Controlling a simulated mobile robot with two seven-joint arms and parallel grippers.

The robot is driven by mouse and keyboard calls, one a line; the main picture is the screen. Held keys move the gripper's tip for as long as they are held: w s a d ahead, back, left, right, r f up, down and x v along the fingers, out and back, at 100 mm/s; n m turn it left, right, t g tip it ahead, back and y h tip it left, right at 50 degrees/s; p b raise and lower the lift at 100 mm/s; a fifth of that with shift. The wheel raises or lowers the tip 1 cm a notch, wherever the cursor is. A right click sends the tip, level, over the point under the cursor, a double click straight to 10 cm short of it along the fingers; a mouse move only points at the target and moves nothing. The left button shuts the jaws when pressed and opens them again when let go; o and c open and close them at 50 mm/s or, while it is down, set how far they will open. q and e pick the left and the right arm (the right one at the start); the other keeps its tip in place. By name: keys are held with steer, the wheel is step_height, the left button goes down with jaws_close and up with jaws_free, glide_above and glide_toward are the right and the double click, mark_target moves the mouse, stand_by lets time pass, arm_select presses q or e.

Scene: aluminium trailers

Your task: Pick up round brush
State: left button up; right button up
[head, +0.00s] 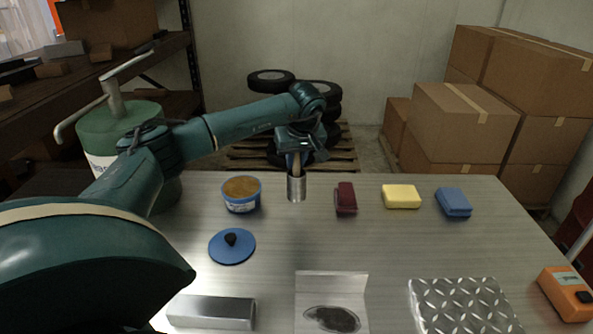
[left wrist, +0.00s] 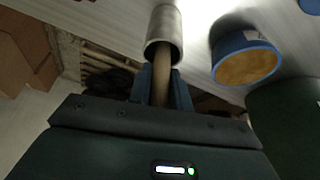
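The round brush shows as a wooden handle (head: 296,165) standing upright in a metal cup (head: 296,188) at the back middle of the table. Its lower end is hidden inside the cup. My left gripper (head: 293,158) is above the cup, with its fingers on either side of the handle. In the left wrist view the handle (left wrist: 161,80) runs from the cup (left wrist: 164,30) between the two fingers (left wrist: 161,92), which look closed against it. My right gripper is in neither view.
A blue tub (head: 241,195) stands left of the cup, with a blue lid (head: 232,246) in front. A dark red block (head: 346,198), yellow sponge (head: 401,196) and blue block (head: 453,202) lie to the right. A green canister (head: 125,130) stands at the left. The table centre is clear.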

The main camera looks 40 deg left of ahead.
arm_select(q)
jaws_close()
steer(key=shift+r, duration=0.1)
step_height(320, 180, up, 10)
steer(key=shift+f+b, duration=0.1)
steer(key=shift+b, duration=0.2)
